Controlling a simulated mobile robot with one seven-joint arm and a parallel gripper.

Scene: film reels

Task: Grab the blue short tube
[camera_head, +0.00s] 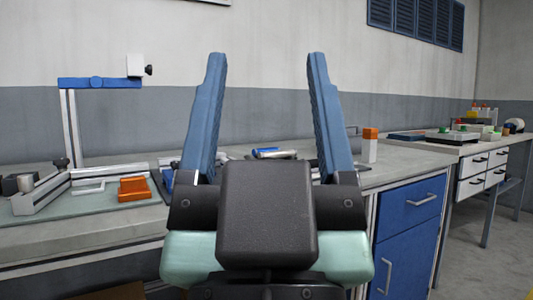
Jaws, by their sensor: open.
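My gripper (262,75) fills the middle of the view. Its two blue fingers stand wide apart, open and empty, pointing up in the picture. Behind and between the fingers, a short tube with a blue and silvery surface (268,152) lies on its side on the grey workbench (228,153). Its lower part and surroundings are partly hidden by the dark body of my gripper. The tube shows beyond the gripper and is not between the fingertips.
A metal stand with a blue arm (100,83) rises at the left. An orange block (134,188) lies on a mat beside it. A white block with an orange top (370,146) stands right of my gripper. Blue drawers (410,215) are below. A second bench (440,146) holds several items.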

